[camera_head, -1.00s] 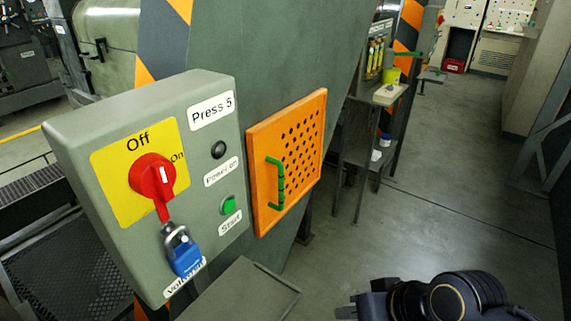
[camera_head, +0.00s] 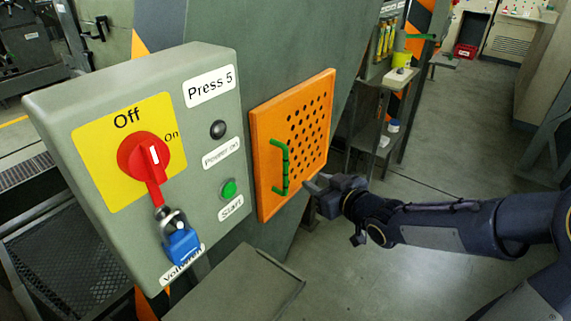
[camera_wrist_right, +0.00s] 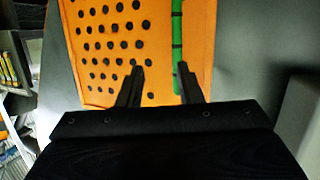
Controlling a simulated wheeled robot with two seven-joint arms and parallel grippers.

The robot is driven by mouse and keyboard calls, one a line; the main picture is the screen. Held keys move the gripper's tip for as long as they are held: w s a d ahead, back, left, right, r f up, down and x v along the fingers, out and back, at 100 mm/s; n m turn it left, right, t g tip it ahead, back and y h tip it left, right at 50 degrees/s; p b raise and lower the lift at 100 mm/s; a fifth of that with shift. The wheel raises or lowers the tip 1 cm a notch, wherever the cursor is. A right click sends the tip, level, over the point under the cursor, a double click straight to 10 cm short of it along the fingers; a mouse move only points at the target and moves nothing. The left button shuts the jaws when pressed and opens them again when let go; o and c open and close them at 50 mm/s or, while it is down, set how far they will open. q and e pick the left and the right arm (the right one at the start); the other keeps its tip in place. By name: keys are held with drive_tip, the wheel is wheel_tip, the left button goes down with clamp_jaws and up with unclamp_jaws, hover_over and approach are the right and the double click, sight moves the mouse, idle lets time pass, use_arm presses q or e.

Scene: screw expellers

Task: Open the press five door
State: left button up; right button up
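The press five door is an orange perforated panel (camera_head: 312,122) on the grey press, and it looks shut. Its green handle (camera_head: 282,166) stands upright near the door's left edge. My right gripper (camera_head: 312,186) is in front of the door's lower right part, to the right of the handle in the head view. In the right wrist view the gripper (camera_wrist_right: 160,85) is open, its two fingers pointing at the door (camera_wrist_right: 110,50). There the green handle (camera_wrist_right: 177,45) shows between the fingertips, nearer the right one. Contact cannot be told. My left gripper is out of view.
A grey control box (camera_head: 150,150) labelled Press 5 stands left of the door, with a red switch (camera_head: 146,160) and a blue padlock (camera_head: 181,245). A grey plate (camera_head: 235,290) lies below. A shelf stand (camera_head: 385,110) is behind right.

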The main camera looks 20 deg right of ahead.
sight(287, 163)
drive_tip(key=w+a+y, duration=0.1)
drive_tip(key=w+a, duration=0.1)
drive_tip(key=w, duration=0.1)
drive_tip(key=w+a+n+t+y, duration=0.1)
drive_tip(key=w, duration=0.2)
drive_tip(key=w+a+r+y+p, duration=0.1)
drive_tip(key=w+a, duration=0.1)
drive_tip(key=w, duration=0.1)
drive_tip(key=shift+a+t+y, duration=0.3)
drive_tip(key=shift+t, duration=0.1)
drive_tip(key=shift+s, duration=0.1)
clamp_jaws()
